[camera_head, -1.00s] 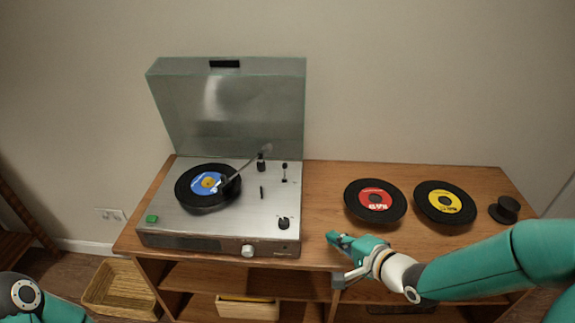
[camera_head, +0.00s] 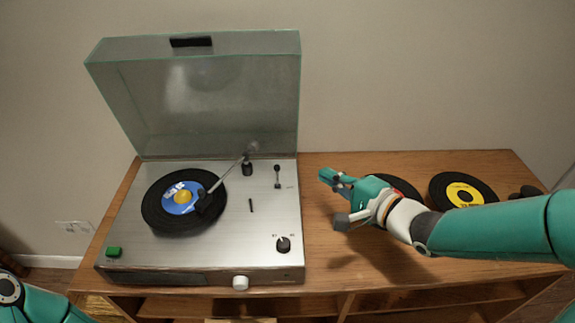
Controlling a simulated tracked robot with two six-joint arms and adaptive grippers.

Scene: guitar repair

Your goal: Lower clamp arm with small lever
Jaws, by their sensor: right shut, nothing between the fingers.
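The turntable (camera_head: 225,240) stands on the wooden cabinet with its clear lid raised. Its tonearm (camera_head: 226,174) reaches from a dark pivot over the black record with a blue label (camera_head: 180,198); I cannot tell if the head touches the record. A small upright lever (camera_head: 277,175) stands right of the pivot, and a short dark slider (camera_head: 251,205) lies nearer the front. My right gripper (camera_head: 335,192) is shut and empty, above the cabinet top just right of the turntable, apart from the lever. Only part of my left arm shows at bottom left; its gripper is out of view.
A yellow-labelled record (camera_head: 463,191) lies on the cabinet top (camera_head: 325,270) at right. Another record (camera_head: 398,185) is mostly hidden behind my right gripper. A dark knob (camera_head: 283,244), white knob (camera_head: 240,283) and green button (camera_head: 114,252) are on the turntable. The raised lid (camera_head: 200,95) stands behind.

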